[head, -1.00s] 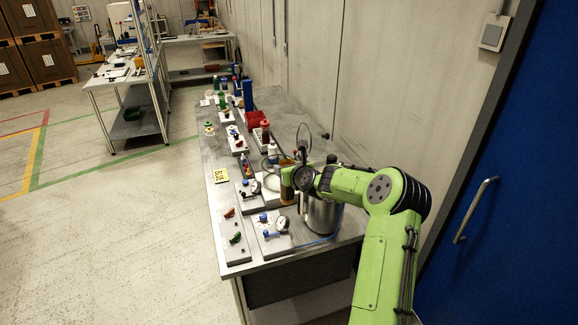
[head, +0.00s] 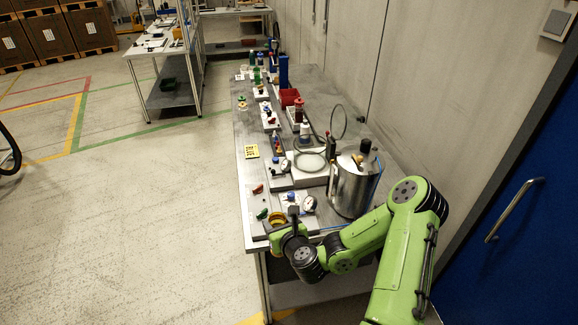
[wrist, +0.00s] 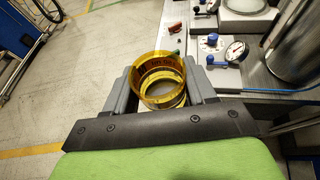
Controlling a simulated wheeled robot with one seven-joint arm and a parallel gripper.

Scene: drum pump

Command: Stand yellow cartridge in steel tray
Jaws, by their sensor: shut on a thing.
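The yellow cartridge (head: 277,218) is a see-through amber cylinder with an open top. My gripper (head: 284,232) is shut on it, at the near end of the bench by its front left corner. In the wrist view the cartridge (wrist: 161,70) sits between the two grey fingers of my gripper (wrist: 162,88), and I look down into its open end. It is held over the bench edge, with floor showing to its left. I cannot pick out the steel tray for certain in either view.
A steel canister (head: 353,190) stands on the bench right of my gripper. Panels with gauges (head: 308,204) and small coloured levers lie close by. A pale block (head: 312,176) with a coiled hose is behind. A red bin (head: 290,97) and bottles stand farther back. A blue door is right.

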